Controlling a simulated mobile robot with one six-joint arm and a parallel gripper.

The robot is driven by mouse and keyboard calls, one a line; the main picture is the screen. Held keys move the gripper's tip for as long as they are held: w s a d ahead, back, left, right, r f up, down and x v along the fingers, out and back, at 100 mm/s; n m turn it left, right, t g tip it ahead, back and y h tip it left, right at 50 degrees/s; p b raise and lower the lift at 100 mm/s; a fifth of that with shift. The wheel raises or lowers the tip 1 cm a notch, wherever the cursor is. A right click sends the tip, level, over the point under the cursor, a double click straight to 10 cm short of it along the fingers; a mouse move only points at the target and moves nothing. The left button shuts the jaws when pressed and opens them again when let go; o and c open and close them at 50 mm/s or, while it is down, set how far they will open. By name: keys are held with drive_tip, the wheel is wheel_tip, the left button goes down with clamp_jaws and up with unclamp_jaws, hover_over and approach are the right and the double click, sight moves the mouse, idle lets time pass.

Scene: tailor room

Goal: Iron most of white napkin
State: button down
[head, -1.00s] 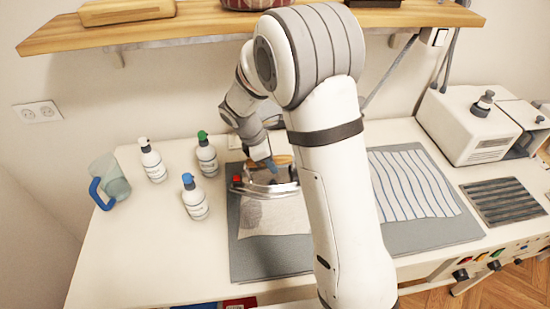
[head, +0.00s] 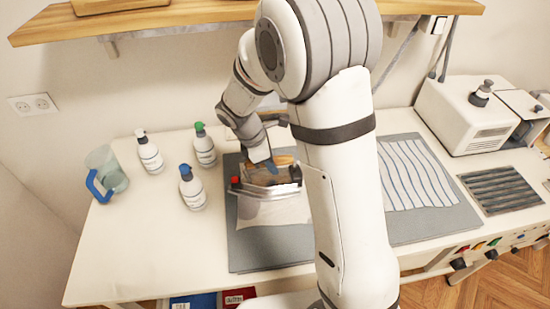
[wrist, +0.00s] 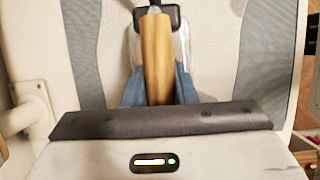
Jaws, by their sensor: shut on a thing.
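The white napkin (head: 285,212) lies on the grey ironing mat (head: 262,252), partly hidden by the iron and by my arm. The iron (head: 265,190) has a metal body and a wooden handle (wrist: 157,55), and it stands over the napkin's left part. My gripper (head: 263,168) is shut on the iron's handle. In the wrist view, its blue fingers (wrist: 158,90) sit on both sides of the wood. I cannot tell whether the soleplate touches the cloth.
A blue-striped cloth (head: 415,175) lies on the mat's right part. Several spray bottles (head: 193,187) and a jug with a blue handle (head: 105,172) stand to the left. A white machine (head: 462,115) and a dark ribbed plate (head: 500,190) are at the right. A wooden shelf (head: 160,20) hangs above.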

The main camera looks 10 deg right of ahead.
drive_tip(key=shift+s+r, duration=0.1)
drive_tip(key=shift+s, duration=0.8)
drive_tip(key=shift+s, duration=0.1)
drive_tip(key=s, duration=0.9)
drive_tip(key=shift+s+b, duration=0.4)
idle(1.2)
idle(0.4)
wheel_tip(320, 180, up, 7)
drive_tip(key=p, duration=0.6)
idle(0.4)
drive_tip(key=shift+w, duration=0.1)
idle(0.3)
